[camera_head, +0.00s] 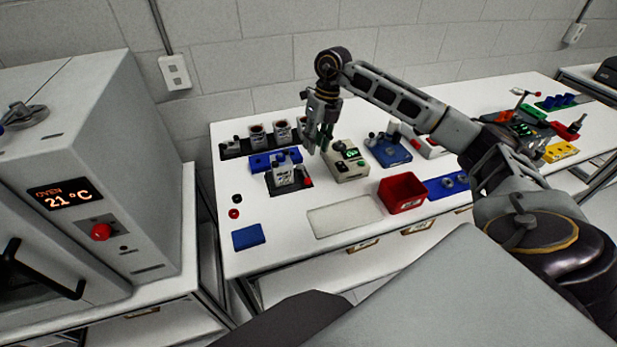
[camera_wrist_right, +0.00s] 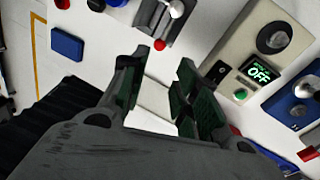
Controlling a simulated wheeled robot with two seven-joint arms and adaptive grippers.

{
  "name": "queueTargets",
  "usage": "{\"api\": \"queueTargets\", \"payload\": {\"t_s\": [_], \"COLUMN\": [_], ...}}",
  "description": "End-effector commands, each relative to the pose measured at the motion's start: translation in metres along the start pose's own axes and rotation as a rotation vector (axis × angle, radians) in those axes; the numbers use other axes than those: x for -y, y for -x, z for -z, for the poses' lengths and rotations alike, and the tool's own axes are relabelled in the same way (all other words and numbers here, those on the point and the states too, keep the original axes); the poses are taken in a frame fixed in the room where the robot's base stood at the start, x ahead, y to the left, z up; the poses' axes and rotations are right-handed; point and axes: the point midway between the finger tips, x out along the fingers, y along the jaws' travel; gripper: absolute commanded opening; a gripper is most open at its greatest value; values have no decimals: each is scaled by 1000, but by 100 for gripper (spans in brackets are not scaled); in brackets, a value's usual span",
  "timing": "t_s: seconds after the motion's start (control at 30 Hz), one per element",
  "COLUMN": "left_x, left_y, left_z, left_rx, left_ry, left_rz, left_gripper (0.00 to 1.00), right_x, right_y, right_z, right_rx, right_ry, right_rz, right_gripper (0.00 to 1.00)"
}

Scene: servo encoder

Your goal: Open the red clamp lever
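The red clamp lever (camera_head: 307,182) shows as a small red tip on the right side of a dark fixture with a grey-white block (camera_head: 283,175) in the head view. In the right wrist view a red ball tip (camera_wrist_right: 160,44) sits at the lower end of this fixture, beyond my fingertips. My right gripper (camera_head: 318,143) hangs above the table, up and slightly right of the lever. In the wrist view the right gripper (camera_wrist_right: 157,85) has its two dark fingers apart with nothing between them. The lever's arm is too small to make out clearly. My left gripper is not seen.
A beige box with a green display (camera_head: 347,161) stands right of the fixture; its display reads OFF in the wrist view. A blue rack (camera_head: 262,163) is behind the fixture. A red bin (camera_head: 402,192) and pale mat (camera_head: 345,216) lie nearer. An oven (camera_head: 85,190) stands left.

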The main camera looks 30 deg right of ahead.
Motion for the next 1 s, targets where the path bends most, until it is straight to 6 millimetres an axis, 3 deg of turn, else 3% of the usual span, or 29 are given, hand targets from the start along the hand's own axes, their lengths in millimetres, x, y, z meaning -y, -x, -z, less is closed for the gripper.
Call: {"api": "queueTargets", "payload": {"t_s": [0.27,1.0], "left_x": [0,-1], "left_y": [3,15], "left_z": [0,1], "left_rx": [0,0], "left_ry": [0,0], "left_rz": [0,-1], "left_gripper": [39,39], "right_x": [0,-1], "right_y": [-20,-115], "right_z": [1,1], "right_rx": [-3,-3], "right_ry": [0,1], "right_rz": [0,-1], "right_gripper": [31,31]}}
